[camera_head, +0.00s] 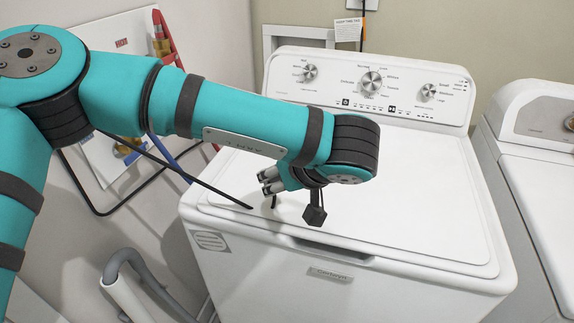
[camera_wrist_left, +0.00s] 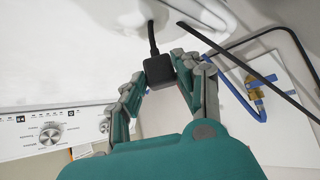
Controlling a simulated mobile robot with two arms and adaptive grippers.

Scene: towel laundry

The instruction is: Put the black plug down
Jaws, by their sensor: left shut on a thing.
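My left gripper (camera_head: 266,182) reaches over the front left part of the white washing machine lid (camera_head: 420,190), its fingers pointing left. In the left wrist view it is shut on the black plug (camera_wrist_left: 159,70), a small dark block held between the fingertips. The plug's short black cord (camera_wrist_left: 152,38) runs from the block toward the white surface. In the head view the plug body is mostly hidden by the fingers, and a bit of dark cord (camera_head: 274,202) shows just below them. I cannot tell whether the cord touches the lid. My right gripper is not in view.
The washer's control panel (camera_head: 372,85) stands along the back of the lid. Much of the lid right of my arm is clear. A second white machine (camera_head: 540,160) is at the right. A thin black rod (camera_head: 200,182) and a blue pole are at the left.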

